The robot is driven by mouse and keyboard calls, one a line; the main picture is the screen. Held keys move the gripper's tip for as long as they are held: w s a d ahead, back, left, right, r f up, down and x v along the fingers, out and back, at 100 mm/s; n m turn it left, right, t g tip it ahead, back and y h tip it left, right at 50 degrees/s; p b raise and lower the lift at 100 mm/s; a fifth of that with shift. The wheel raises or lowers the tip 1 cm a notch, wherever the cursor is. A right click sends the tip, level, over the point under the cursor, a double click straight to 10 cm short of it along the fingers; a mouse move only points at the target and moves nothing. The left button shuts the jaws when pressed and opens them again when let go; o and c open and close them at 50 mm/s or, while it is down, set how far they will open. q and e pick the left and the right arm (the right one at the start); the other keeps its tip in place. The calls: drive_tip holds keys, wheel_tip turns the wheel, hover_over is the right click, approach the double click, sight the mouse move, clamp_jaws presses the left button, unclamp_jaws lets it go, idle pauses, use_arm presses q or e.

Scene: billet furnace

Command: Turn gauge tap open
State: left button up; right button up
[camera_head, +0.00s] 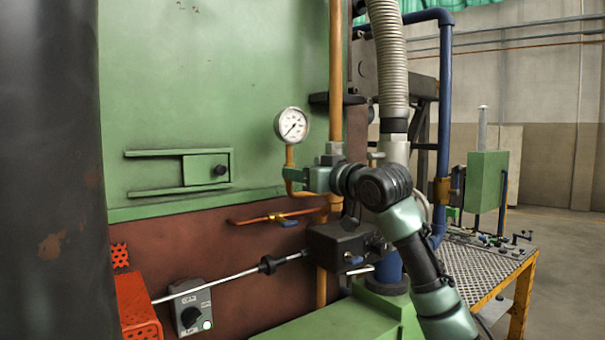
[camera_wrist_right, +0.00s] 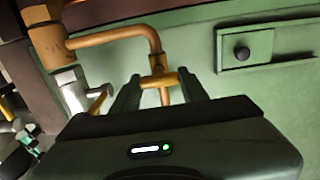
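A round white-faced pressure gauge (camera_head: 292,124) stands on a thin brass pipe in front of the green furnace wall. My right gripper (camera_head: 291,174) is at that pipe, just below the gauge, and partly hides it. In the right wrist view, the brass gauge tap (camera_wrist_right: 158,81) with its short crosswise handle shows between the fingertips of my right gripper (camera_wrist_right: 160,88). The fingers are apart, one on each side of the handle; I cannot tell whether they touch it. The gauge is outside the wrist view. My left gripper is not in view.
A horizontal copper pipe with a blue-handled valve (camera_head: 288,223) runs below the gripper. A black box (camera_head: 338,246) and a thick vertical copper pipe (camera_head: 336,70) are close to my right arm. A grated table (camera_head: 480,270) stands at right. A grey switch box (camera_head: 190,312) is lower left.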

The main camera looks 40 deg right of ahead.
idle(0.3)
drive_tip(key=shift+r+n+p, duration=0.1)
drive_tip(key=shift+n+p, duration=0.3)
drive_tip(key=shift+n, duration=0.4)
drive_tip(key=n+p, duration=0.3)
drive_tip(key=n, duration=0.4)
drive_tip(key=shift+a, duration=0.1)
drive_tip(key=n+p, duration=0.3)
drive_tip(key=n, duration=0.1)
drive_tip(key=shift+a, duration=0.1)
drive_tip(key=n, duration=0.1)
drive_tip(key=n+p, duration=0.1)
drive_tip(key=n, duration=0.1)
drive_tip(key=n+p, duration=0.1)
drive_tip(key=n, duration=0.1)
drive_tip(key=shift+f, duration=0.3)
drive_tip(key=shift+n+p, duration=0.3)
drive_tip(key=shift+p, duration=0.05)
